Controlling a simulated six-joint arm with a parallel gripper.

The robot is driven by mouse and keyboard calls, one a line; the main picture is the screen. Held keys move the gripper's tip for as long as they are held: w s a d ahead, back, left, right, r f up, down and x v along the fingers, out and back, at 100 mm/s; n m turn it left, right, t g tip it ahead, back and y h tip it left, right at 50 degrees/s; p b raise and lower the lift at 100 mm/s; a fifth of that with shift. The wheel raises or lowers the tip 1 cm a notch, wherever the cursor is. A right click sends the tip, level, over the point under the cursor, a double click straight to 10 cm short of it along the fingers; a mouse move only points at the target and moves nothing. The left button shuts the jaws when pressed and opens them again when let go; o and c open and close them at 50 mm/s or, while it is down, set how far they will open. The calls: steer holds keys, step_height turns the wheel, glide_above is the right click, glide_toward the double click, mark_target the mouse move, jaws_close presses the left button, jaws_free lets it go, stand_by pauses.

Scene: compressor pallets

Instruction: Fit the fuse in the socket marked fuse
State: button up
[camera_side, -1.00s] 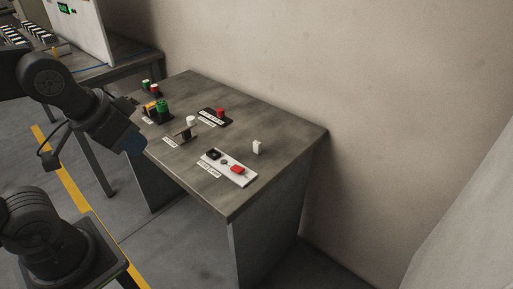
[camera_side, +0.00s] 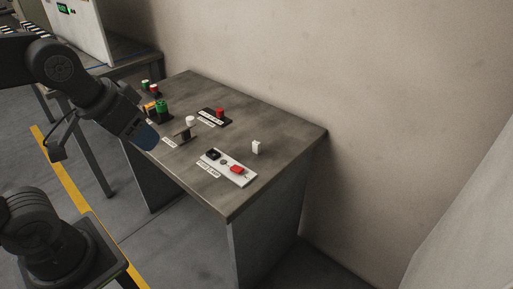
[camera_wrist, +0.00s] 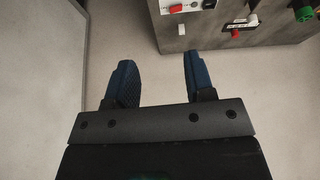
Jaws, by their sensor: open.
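A small white upright block (camera_side: 256,147), which looks like the fuse, stands on the grey table behind the white panel. The white panel (camera_side: 247,180) carries a black square part (camera_side: 213,154), a small round part (camera_side: 223,162) and a red part (camera_side: 237,169). A label (camera_side: 208,170) lies in front of it, too small to read, so I cannot tell which part is the fuse socket. My gripper (camera_side: 147,141) is off the table's front left edge, well away from the block.
Left of the panel stand a lever with a white knob (camera_side: 190,121), a red button on a black base (camera_side: 220,113) and a green knob (camera_side: 162,105). A wall rises behind the table (camera_side: 285,150). The table's right end is clear.

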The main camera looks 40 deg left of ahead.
steer(key=w+a+r+n+g, duration=0.1)
steer(key=w+r+n, duration=0.1)
steer(key=w, duration=0.4)
steer(key=w+r+n+g, duration=0.1)
steer(key=w+r+n, duration=0.15)
steer(key=w, duration=0.45)
steer(key=n+g, duration=0.3)
steer(key=n, duration=1)
glide_above(255, 141)
step_height(255, 141, down, 21)
steer(key=f, duration=0.8)
steer(key=shift+w+a+f, duration=0.15)
steer(key=shift+w+f, duration=0.05)
steer(key=shift+f, duration=0.2)
steer(key=shift+s+d+f, duration=0.1)
steer(key=shift+d+f, duration=0.05)
steer(key=shift+f, duration=1.25)
steer(key=shift+s+d+f, duration=0.1)
steer(key=shift+f, duration=1.25)
jaws_close()
steer(key=shift+r, duration=0.1)
